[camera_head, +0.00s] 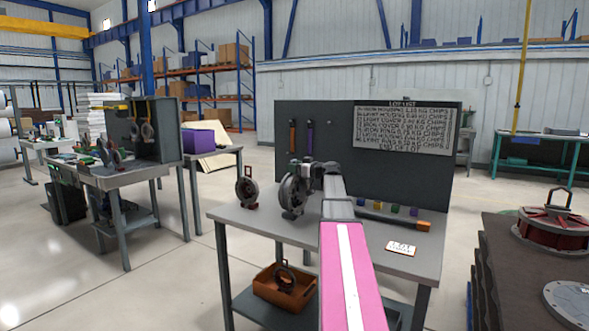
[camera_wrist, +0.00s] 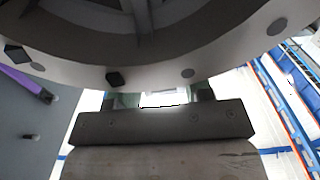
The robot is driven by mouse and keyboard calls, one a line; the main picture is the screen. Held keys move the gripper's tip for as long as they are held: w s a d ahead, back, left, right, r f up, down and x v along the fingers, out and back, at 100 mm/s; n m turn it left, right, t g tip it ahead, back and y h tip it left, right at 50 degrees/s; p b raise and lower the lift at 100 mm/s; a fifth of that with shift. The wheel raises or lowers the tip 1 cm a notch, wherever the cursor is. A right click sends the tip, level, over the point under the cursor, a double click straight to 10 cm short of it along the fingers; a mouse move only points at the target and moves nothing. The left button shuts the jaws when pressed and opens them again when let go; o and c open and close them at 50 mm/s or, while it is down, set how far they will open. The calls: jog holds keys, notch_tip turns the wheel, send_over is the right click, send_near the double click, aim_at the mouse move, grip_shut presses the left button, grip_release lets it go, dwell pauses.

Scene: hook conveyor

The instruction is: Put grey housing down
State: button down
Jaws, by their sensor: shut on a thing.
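The grey housing (camera_head: 290,195) is a round ring-shaped metal part. In the head view it stands upright at the left-middle of the grey workbench (camera_head: 385,252), at the end of my arm. I cannot tell whether it touches the bench top. My gripper (camera_head: 308,170) is shut on it, and the fingertips are mostly hidden in the head view. In the wrist view the housing (camera_wrist: 150,50) fills the top of the picture as a large grey curved rim with dark spots. The gripper (camera_wrist: 160,100) sits right below that rim.
A smaller dark ring part (camera_head: 246,187) stands left on the bench. A dark bar with an orange end (camera_head: 395,217), small coloured blocks (camera_head: 395,208) and a white card (camera_head: 401,248) lie right. A dark panel (camera_head: 325,130) rises behind. An orange bin (camera_head: 283,290) sits below.

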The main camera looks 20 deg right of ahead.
jog(key=c, duration=0.5)
grip_release()
jog(key=shift+f, duration=0.1)
jog(key=v, duration=1.2)
